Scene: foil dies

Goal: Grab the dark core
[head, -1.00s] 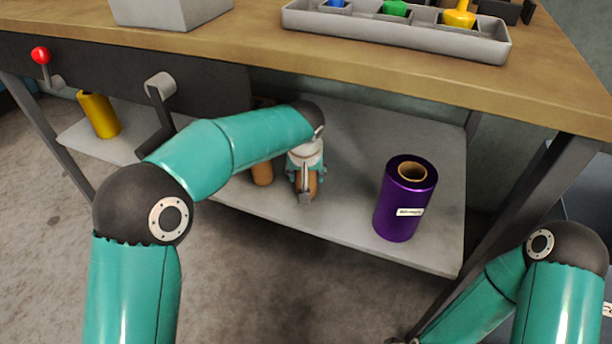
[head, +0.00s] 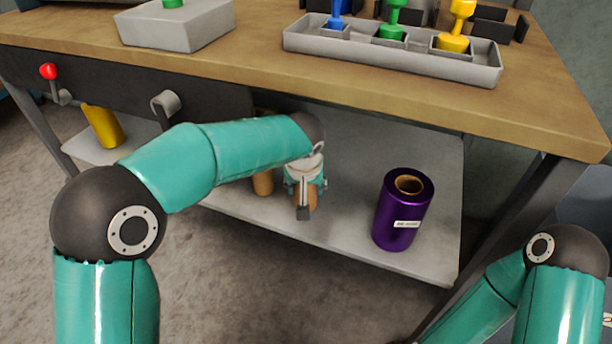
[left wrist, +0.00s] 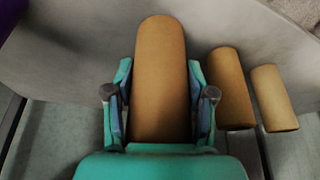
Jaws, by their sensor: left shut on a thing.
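My left gripper (head: 304,198) is at the lower shelf and shut on a brown core (left wrist: 160,70). In the left wrist view, my left gripper (left wrist: 160,98) has one finger on each side of this core, which stands up between them. Two more cores are to its right: a brown core (left wrist: 231,90) and a lighter tan core (left wrist: 275,98) at the far right. In the head view, my arm and gripper cover most of the held core, and one other core (head: 263,183) shows just left of the gripper. My right gripper is out of the picture.
A purple foil roll (head: 402,215) stands on the lower shelf (head: 345,222), right of the gripper. A yellow roll (head: 103,127) is at the shelf's left. The wooden bench top (head: 260,68) overhangs the shelf and carries a grey tray (head: 400,66) of colored-handled dies.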

